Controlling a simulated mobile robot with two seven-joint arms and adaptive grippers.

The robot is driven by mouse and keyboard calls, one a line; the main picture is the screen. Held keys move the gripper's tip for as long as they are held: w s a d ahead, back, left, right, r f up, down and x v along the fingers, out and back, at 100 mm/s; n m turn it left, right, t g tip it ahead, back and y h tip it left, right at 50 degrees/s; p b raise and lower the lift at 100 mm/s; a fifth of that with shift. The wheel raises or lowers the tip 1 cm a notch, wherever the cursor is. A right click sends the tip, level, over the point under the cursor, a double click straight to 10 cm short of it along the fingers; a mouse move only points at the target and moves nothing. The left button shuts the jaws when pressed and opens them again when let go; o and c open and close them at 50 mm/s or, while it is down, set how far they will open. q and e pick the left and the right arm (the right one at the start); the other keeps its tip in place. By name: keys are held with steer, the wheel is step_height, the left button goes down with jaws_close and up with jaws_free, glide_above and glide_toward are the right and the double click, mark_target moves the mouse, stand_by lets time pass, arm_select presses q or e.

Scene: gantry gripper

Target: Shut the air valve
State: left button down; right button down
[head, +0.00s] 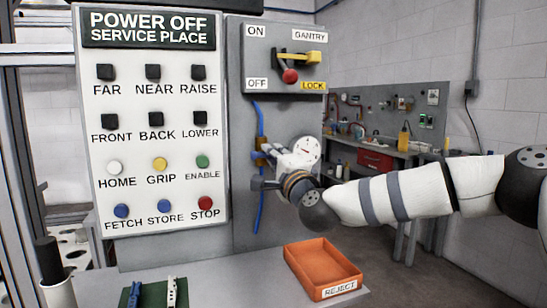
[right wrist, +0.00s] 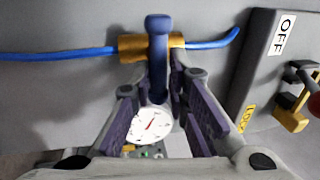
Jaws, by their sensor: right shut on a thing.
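The air valve is a brass body (right wrist: 131,47) on a blue hose (right wrist: 60,53), with a blue-purple lever (right wrist: 158,50). In the right wrist view the lever stands crosswise to the hose. My right gripper (right wrist: 161,78) is shut on the lever, a finger on each side of it. In the head view the blue hose (head: 260,118) runs down the grey panel, and my right gripper (head: 265,168) largely hides the valve there. My left gripper is in neither view.
A white gauge (head: 307,150) sits beside my right gripper. Above it is a switch box with a yellow lever (head: 308,56) and red knob (head: 290,76). A button panel (head: 150,135) stands left. An orange reject tray (head: 322,268) lies below on the bench.

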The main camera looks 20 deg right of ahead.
steer(key=shift+a+f, duration=0.1)
steer(key=shift+f, duration=0.1)
steer(key=c, duration=1.6)
jaws_free()
steer(key=shift+r, duration=0.1)
steer(key=s+f, duration=0.2)
steer(key=s, duration=0.9)
steer(key=shift+s+d+f, duration=0.2)
steer(key=shift+s, duration=0.2)
